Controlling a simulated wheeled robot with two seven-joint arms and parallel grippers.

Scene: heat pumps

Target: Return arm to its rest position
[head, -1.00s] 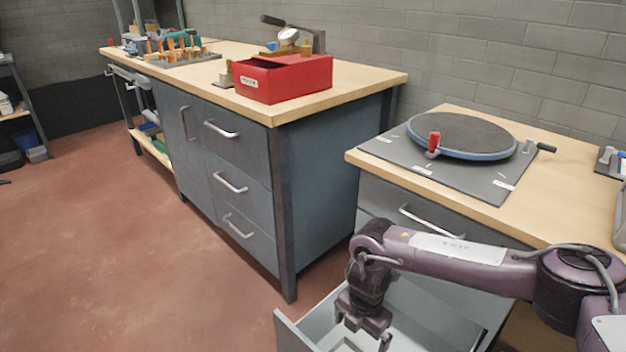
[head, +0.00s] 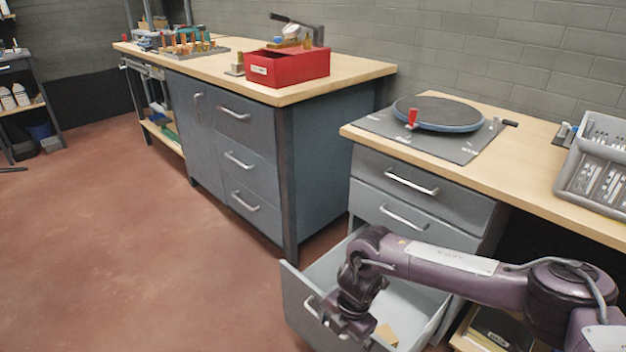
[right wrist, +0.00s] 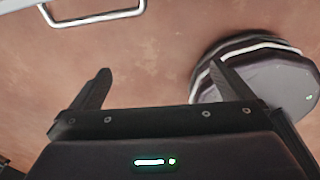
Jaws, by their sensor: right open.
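My right arm comes in from the right in the head view. Its gripper (head: 348,328) hangs low, over the front of the open bottom drawer (head: 296,304), and partly hides the drawer's front and handle. In the right wrist view the gripper (right wrist: 160,74) has its two fingers wide apart with nothing between them. A drawer handle (right wrist: 95,18) shows beyond the left finger, apart from it, with the red-brown floor below. My left gripper is not in view.
A small tan piece (head: 386,335) lies in the open drawer. Above are two shut drawers and a worktop with a dark round turntable (head: 440,112). A grey rack (head: 600,165) stands at right, a red box (head: 290,68) on the far bench. The floor at left is clear.

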